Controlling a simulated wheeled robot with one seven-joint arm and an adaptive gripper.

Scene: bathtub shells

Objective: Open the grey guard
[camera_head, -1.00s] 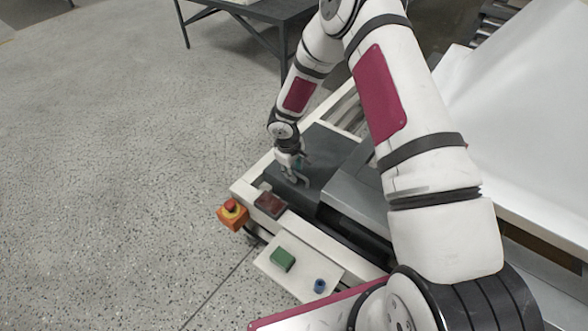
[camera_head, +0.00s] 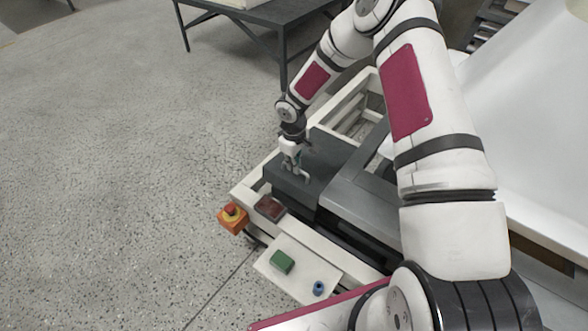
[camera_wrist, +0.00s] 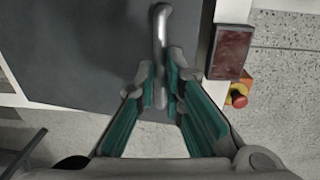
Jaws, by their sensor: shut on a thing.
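The grey guard (camera_head: 323,158) is a dark grey box-like cover on the pale machine frame, left of the large white shell. A light metal bar handle (camera_wrist: 161,22) stands out from its face in the wrist view. My gripper (camera_wrist: 161,86) is shut on this handle, with a finger on each side of it. In the head view my gripper (camera_head: 297,172) is at the guard's near left part, and the grasp is small there. The guard's face (camera_wrist: 75,45) fills much of the upper left of the wrist view.
A dark red panel (camera_head: 270,207) and an orange box with a red emergency button (camera_head: 232,216) sit close to my gripper. A green block (camera_head: 282,262) and a blue knob (camera_head: 319,289) are on the front plate. A dark table (camera_head: 268,14) stands behind. Floor at left is clear.

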